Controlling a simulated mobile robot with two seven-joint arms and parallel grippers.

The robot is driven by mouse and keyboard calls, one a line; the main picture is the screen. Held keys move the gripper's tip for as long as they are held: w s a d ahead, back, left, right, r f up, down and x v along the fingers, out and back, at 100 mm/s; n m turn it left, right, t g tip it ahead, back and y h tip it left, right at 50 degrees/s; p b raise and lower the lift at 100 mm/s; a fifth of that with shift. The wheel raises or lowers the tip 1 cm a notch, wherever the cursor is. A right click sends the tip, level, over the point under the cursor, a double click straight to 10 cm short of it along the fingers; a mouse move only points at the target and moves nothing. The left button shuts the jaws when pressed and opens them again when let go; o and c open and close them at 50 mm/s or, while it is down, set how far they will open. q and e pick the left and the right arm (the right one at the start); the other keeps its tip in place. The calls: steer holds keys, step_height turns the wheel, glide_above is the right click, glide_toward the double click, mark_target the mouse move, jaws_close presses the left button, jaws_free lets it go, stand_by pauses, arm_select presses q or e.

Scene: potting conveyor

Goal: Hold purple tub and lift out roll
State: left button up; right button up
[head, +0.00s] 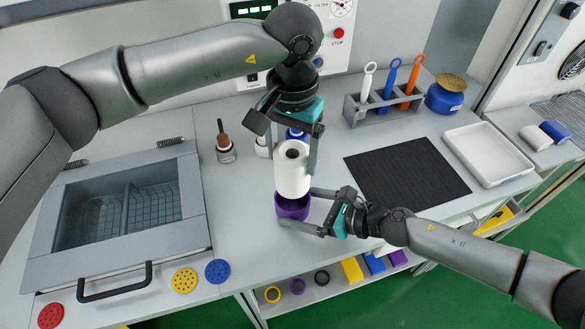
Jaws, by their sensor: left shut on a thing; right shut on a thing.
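The white roll (291,178) stands upright with a dark hole in its top. My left gripper (293,170) comes down from above and is shut on the roll, a finger on each side. The purple tub (291,208) is directly below the roll on the table near the front edge. My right gripper (298,212) comes in from the right and is shut on the tub, with fingers at its back and front. The roll hides the tub's inside, so I cannot tell whether its lower end is still within the rim.
A glass-lidded box (120,205) is at left. A brown-topped bottle (225,149) stands behind. A black mat (407,174), white tray (489,153) and grey rack (385,110) with three handled tools are at right. Colored discs (184,280) lie at the front left edge.

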stand_by(0.3)
steer(key=o, duration=1)
steer(key=shift+c, duration=0.2)
steer(key=v, duration=1.2)
